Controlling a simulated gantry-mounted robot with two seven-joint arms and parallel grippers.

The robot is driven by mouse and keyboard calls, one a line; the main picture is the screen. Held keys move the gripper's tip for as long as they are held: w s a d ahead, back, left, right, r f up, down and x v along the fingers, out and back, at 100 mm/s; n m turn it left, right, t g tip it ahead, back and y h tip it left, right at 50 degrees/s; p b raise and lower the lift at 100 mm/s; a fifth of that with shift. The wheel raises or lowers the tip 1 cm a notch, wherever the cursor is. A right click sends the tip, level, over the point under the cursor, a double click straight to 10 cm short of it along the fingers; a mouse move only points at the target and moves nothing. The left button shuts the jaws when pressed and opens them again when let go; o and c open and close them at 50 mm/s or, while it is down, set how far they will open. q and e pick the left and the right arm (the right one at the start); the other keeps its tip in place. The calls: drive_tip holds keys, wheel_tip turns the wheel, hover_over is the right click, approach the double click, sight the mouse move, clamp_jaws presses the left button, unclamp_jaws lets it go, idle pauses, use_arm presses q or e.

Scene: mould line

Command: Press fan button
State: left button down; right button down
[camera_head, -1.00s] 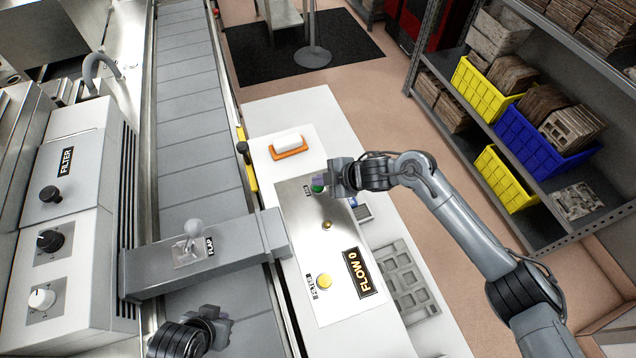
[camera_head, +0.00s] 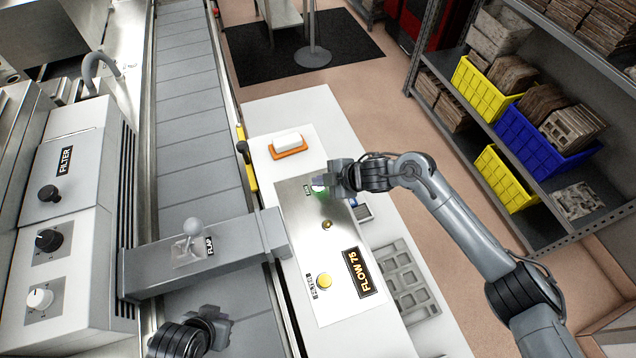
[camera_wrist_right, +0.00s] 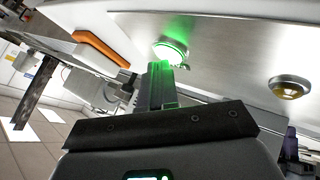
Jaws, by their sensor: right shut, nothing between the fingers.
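The metal control panel (camera_head: 310,240) lies on the white counter. At its far end a round button (camera_head: 319,188) glows green; its small label is hard to read. In the right wrist view the lit button (camera_wrist_right: 171,50) casts green light on the panel and my fingers. My right gripper (camera_head: 329,185) is shut and empty, its tips right at the button's edge; I cannot tell whether they touch it. A display (camera_head: 363,273) on the panel reads "FLOW 75". My left gripper (camera_head: 216,326) hangs over the conveyor at the bottom; its jaw opening is unclear.
The panel also has a small brass knob (camera_head: 327,225) and a yellow button (camera_head: 324,281). A white block on an orange base (camera_head: 290,152) sits beyond the panel. A lever box (camera_head: 195,252) spans the conveyor (camera_head: 190,130). A grey mould tray (camera_head: 405,280) lies right of the panel.

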sight(321, 188)
drive_tip(key=shift+f, duration=0.1)
idle(0.3)
use_arm(q)
drive_tip(key=shift+r+p, duration=0.5)
drive_tip(key=shift+p, duration=0.05)
use_arm(e)
drive_tip(key=shift+r, duration=0.5)
